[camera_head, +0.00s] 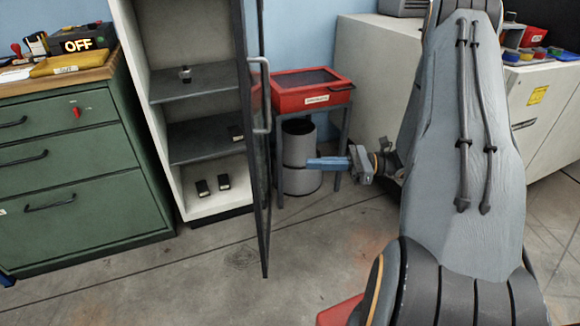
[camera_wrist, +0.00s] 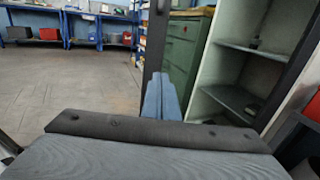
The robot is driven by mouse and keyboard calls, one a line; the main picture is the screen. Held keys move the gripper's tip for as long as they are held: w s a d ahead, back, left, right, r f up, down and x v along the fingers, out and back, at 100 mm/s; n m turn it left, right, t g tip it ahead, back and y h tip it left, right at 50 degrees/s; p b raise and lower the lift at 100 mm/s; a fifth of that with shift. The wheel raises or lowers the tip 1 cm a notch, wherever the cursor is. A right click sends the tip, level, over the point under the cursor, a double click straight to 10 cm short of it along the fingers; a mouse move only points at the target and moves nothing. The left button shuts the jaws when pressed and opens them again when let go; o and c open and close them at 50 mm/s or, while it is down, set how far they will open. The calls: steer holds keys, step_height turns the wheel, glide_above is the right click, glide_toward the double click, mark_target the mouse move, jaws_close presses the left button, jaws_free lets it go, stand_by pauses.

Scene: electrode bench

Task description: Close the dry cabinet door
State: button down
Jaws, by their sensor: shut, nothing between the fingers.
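The dry cabinet (camera_head: 160,130) is a tall white case with grey shelves, standing open. Its dark-framed glass door (camera_head: 262,200) is swung out toward me and shows nearly edge-on. A pale bar handle (camera_head: 263,95) is on the door. My gripper (camera_head: 310,163) has blue fingers, shut and empty, to the right of the door at about mid height. The fingers point left toward the door; I cannot tell whether they touch it. In the wrist view my blue fingers (camera_wrist: 160,95) point ahead, with the open cabinet's shelves (camera_wrist: 250,50) to their right.
A green drawer cabinet (camera_head: 75,160) stands left of the dry cabinet. A red-topped stand (camera_head: 312,88) with a grey bin (camera_head: 300,150) is behind my gripper. Small black items (camera_head: 213,185) lie inside the cabinet. The floor (camera_head: 200,280) in front is clear.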

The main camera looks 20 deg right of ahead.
steer(key=x, duration=1.3)
steer(key=shift+a, duration=0.25)
steer(key=shift+r, duration=0.1)
